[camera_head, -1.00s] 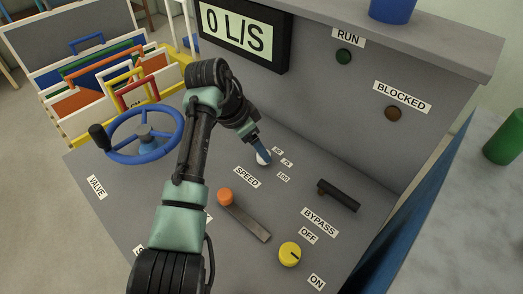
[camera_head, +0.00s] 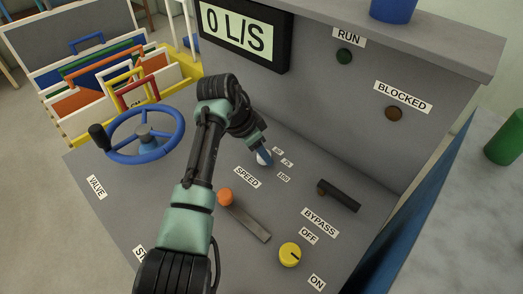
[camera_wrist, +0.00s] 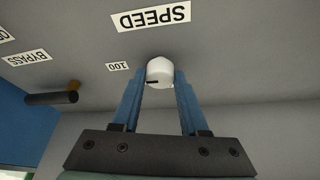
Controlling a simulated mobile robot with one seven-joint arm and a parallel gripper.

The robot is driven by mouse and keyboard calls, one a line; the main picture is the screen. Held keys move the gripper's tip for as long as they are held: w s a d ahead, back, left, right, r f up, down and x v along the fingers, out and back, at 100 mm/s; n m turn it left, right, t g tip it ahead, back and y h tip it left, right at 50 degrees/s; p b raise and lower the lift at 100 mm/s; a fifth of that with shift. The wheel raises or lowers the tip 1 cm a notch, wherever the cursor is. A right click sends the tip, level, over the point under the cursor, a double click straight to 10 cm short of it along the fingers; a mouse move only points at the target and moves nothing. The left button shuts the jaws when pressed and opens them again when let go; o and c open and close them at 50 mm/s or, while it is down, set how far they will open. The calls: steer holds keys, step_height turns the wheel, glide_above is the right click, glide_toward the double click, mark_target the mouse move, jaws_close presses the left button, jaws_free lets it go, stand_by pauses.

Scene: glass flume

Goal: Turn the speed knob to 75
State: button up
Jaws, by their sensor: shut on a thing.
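The speed knob (camera_wrist: 159,72) is white with a dark pointer mark. In the wrist view it sits between the two blue fingers of my gripper (camera_wrist: 160,82), which are shut on its sides. The dark mark points to the left in that view, a little below the 100 label (camera_wrist: 117,66). In the head view the knob (camera_head: 263,157) is partly hidden by my gripper (camera_head: 265,155). The small labels 75 (camera_head: 287,163) and 100 (camera_head: 284,177) show beside it, with another partly readable one above them. The SPEED label (camera_head: 247,177) lies below the knob.
The display (camera_head: 240,32) reads 0 L/S. The RUN lamp (camera_head: 344,56) and BLOCKED lamp (camera_head: 393,113) look dark. A black bypass handle (camera_head: 340,197), an orange-ended lever (camera_head: 245,220), a yellow knob (camera_head: 290,254) and a blue valve wheel (camera_head: 120,154) stand on the panel around my arm.

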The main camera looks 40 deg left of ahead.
steer(key=shift+r+n+p, duration=0.2)
steer(key=shift+n+p, duration=0.1)
steer(key=shift+p, duration=0.25)
jaws_close()
steer(key=n+p, duration=0.1)
steer(key=p, duration=0.1)
steer(key=n+y+p, duration=0.1)
steer(key=shift+d+r+n+p, duration=0.1)
steer(key=shift+d+n+p, duration=0.1)
steer(key=shift+n+p, duration=0.2)
steer(key=shift+n+y+p, duration=0.6)
steer(key=shift+n+p, duration=0.45)
steer(key=shift+n, duration=0.15)
steer(key=shift+f+n+y+p, duration=0.2)
steer(key=shift+n+y+p, duration=0.55)
steer(key=shift+n, duration=0.75)
steer(key=o, duration=1.1)
jaws_free()
steer(key=shift+o, duration=0.2)
steer(key=shift+d, duration=0.1)
steer(key=v, duration=1.3)
